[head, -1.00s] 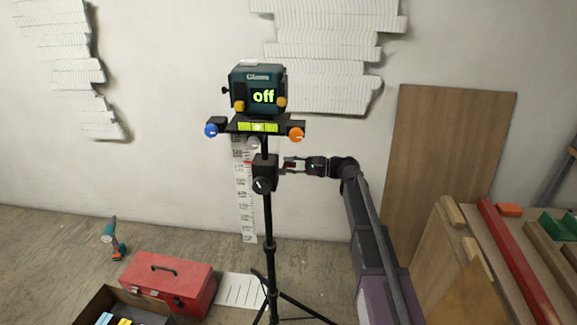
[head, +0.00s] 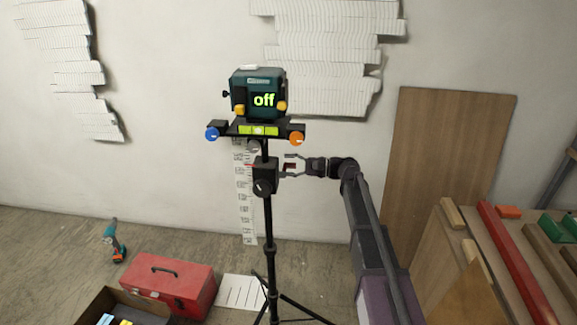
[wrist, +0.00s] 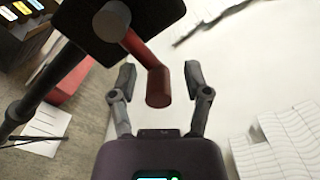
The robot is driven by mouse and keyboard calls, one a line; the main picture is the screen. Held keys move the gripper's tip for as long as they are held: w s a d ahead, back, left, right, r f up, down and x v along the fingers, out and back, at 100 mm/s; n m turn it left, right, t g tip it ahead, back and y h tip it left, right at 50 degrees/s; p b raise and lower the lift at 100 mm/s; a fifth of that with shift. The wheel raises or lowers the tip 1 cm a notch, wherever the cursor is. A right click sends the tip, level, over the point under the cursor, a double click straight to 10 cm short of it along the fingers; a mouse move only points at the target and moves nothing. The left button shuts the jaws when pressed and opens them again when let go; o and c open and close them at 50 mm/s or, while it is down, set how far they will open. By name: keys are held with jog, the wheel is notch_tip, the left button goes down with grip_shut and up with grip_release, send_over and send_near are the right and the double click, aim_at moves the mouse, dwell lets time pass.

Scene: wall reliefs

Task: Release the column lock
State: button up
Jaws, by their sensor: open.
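A black clamp block (head: 266,174) sits on the tripod's column (head: 268,222), below the device head. In the wrist view a red crank-like lever (wrist: 157,84) sticks out from a grey pivot on the dark block; I take it for the column lock. My gripper (head: 289,166) is right of the block in the head view. In the wrist view my gripper (wrist: 160,78) is open, one finger on each side of the lever's end. Gaps show on both sides, so it does not appear gripped. The lever shows only as a small dark red patch in the head view.
A measuring staff (head: 245,205) stands behind. A red toolbox (head: 168,284) is lower left; boards (head: 450,170) and timber are right.

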jog(key=shift+d, duration=0.15)
jog(key=d, duration=1.1)
jog(key=shift+s+d, duration=0.25)
jog(key=shift+d, duration=0.15)
jog(key=s+d+f+n+h, duration=0.1)
jog(key=s+f+n+h, duration=0.2)
jog(key=s+f+h, duration=0.85)
jog(key=s+d+f+n+h, duration=0.25)
jog(key=s+d+f, duration=0.2)
jog(key=s, duration=0.25)
jog(key=s+d+f+n+h, duration=0.2)
jog(key=s+d+f+h, duration=0.15)
jog(key=s+d, duration=0.35)
notch_tip(320, 180, up, 15)
jog(key=p, duration=1.4)
jog(key=shift+a+r+g, duration=0.15)
jog(key=shift+a+g, duration=0.15)
jog(key=shift+a, duration=0.15)
